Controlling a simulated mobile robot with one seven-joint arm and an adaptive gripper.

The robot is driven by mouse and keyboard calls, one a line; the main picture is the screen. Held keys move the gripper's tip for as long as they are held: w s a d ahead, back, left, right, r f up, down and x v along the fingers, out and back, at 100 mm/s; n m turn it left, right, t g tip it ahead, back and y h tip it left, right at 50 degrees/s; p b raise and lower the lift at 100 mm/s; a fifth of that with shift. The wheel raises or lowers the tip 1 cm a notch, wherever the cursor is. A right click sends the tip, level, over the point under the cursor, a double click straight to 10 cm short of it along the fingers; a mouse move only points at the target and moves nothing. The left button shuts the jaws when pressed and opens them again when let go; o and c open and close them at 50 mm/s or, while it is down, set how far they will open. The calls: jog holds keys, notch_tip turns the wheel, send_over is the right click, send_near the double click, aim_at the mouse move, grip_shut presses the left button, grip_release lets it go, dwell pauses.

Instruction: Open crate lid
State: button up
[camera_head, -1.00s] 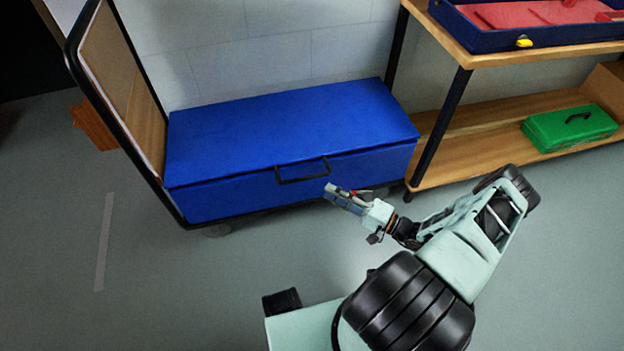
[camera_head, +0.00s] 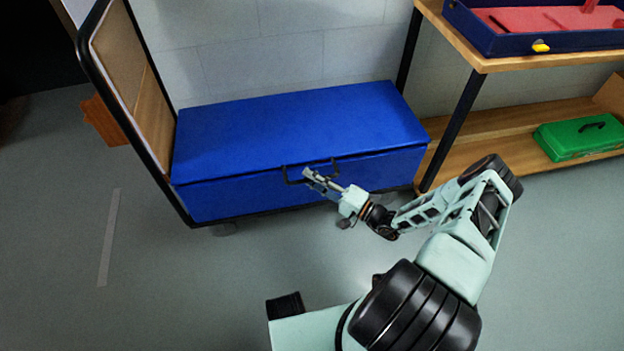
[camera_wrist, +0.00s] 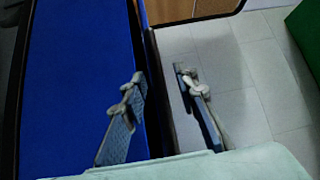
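The blue crate (camera_head: 240,196) rests on a trolley, and its flat blue lid (camera_head: 290,125) is closed. A black handle (camera_head: 287,176) sits at the front edge of the lid. My gripper (camera_head: 314,180) is at the right part of this handle and overlaps it in the head view. In the wrist view my gripper (camera_wrist: 160,95) has its two fingers spread apart. The left finger lies over the blue lid (camera_wrist: 75,80), and the right finger is over the floor. I cannot tell whether the fingers touch the handle.
The trolley's upright board (camera_head: 125,75) stands at the crate's left end. A wooden shelf (camera_head: 480,135) stands to the right, with a green case (camera_head: 575,140) low and a blue open case (camera_head: 530,42) on top. The floor in front is clear.

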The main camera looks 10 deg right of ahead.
jog(key=shift+c, duration=0.4)
grip_shut()
jog(key=shift+r, duration=0.1)
